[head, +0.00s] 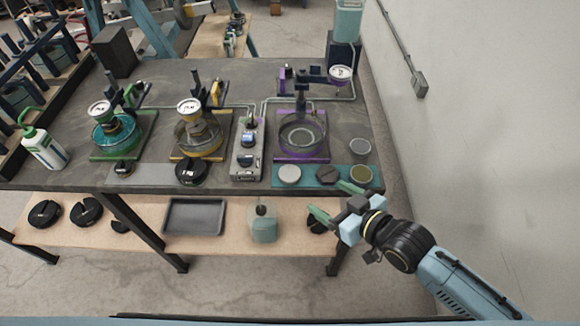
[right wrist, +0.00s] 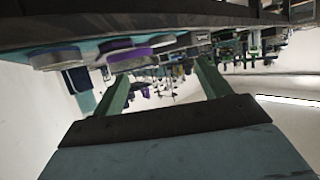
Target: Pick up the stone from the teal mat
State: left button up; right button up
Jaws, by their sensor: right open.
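The teal mat (head: 308,182) lies at the front right of the dark bench top. On it are a pale round disc (head: 290,174), a dark angular piece (head: 328,174) that looks like the stone, and an olive-topped round dish (head: 361,176). My right gripper (head: 334,200) is open and empty, just in front of the mat's near edge, with its fingers spread either side of the dark piece's line. In the right wrist view its two green fingers (right wrist: 163,88) stand apart with nothing between them. I cannot single out the stone there. My left gripper is not in view.
Behind the mat stands a purple station (head: 302,135) with a glass bowl. A lower shelf (head: 185,245) runs under the bench. The white wall (head: 480,120) bounds the right side.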

send_near(290, 173)
jog(key=shift+w+a+f+b, duration=0.3)
jog(key=shift+w+a+f, duration=0.2)
jog(key=shift+w+f, duration=0.3)
jog(key=shift+a+r+x, duration=0.1)
jog(key=shift+r+x, duration=0.05)
jog(key=shift+x, duration=1.2)
jog(key=shift+a+r+x, duration=0.1)
jog(key=shift+a+x, duration=0.05)
jog(key=shift+x, duration=1.15)
jog(key=shift+c, duration=0.5)
jog(key=c, duration=1)
